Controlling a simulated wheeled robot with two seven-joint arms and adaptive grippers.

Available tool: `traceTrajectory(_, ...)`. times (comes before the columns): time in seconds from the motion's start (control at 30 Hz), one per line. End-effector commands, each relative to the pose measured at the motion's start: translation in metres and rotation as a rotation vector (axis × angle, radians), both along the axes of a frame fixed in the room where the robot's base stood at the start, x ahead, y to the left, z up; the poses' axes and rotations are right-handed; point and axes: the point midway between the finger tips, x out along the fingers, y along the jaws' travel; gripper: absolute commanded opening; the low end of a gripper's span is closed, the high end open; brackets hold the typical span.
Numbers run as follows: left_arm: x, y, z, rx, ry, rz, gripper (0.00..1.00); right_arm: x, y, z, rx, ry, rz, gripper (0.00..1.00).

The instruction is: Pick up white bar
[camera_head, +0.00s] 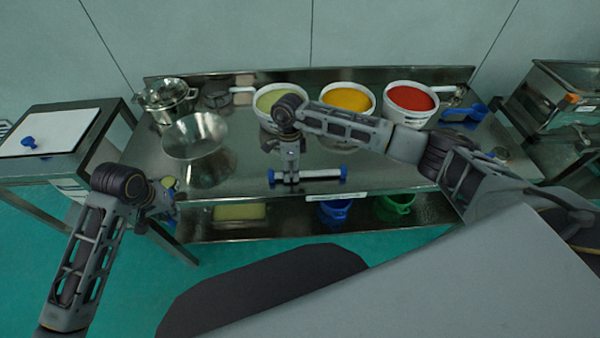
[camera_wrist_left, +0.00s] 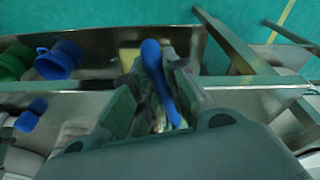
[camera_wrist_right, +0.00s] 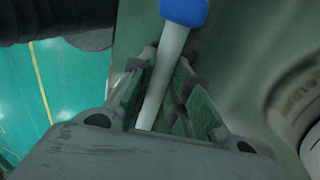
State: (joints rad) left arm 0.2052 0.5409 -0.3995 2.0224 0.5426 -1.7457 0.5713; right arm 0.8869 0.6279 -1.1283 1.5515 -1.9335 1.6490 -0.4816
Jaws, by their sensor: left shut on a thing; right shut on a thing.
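The white bar (camera_head: 322,174) has blue end caps and lies across the picture near the front edge of the steel table. My right gripper (camera_head: 290,180) points down and is shut on the bar, left of its middle. In the right wrist view the bar (camera_wrist_right: 165,75) runs between the fingers, one blue cap beyond them. I cannot tell whether the bar touches the table. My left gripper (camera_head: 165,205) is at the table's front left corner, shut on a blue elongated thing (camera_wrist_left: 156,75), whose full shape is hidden.
A steel bowl (camera_head: 195,136) and a pot (camera_head: 167,97) stand at the table's left. Bowls of green (camera_head: 268,97), yellow (camera_head: 347,96) and red (camera_head: 411,98) material stand behind the bar. A blue scoop (camera_head: 466,112) lies at right. Blue (camera_head: 335,211) and green (camera_head: 396,203) containers stand on the lower shelf.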

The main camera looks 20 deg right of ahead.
Motion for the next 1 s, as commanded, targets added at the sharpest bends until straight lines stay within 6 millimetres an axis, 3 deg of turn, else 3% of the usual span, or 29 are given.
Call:
traceTrajectory(0.27,0.000,0.000,-0.001,0.000,-0.001,0.000,0.00,0.001,0.000,0.014,0.000,-0.002,0.000,0.00)
traceTrajectory(0.7,0.000,0.000,-0.006,0.000,-0.001,0.000,0.00,0.001,0.000,0.075,0.001,-0.003,0.001,0.00)
traceTrajectory(1.0,0.000,0.000,-0.008,0.000,-0.001,0.000,0.00,0.000,0.000,0.099,0.000,0.000,0.000,0.00)
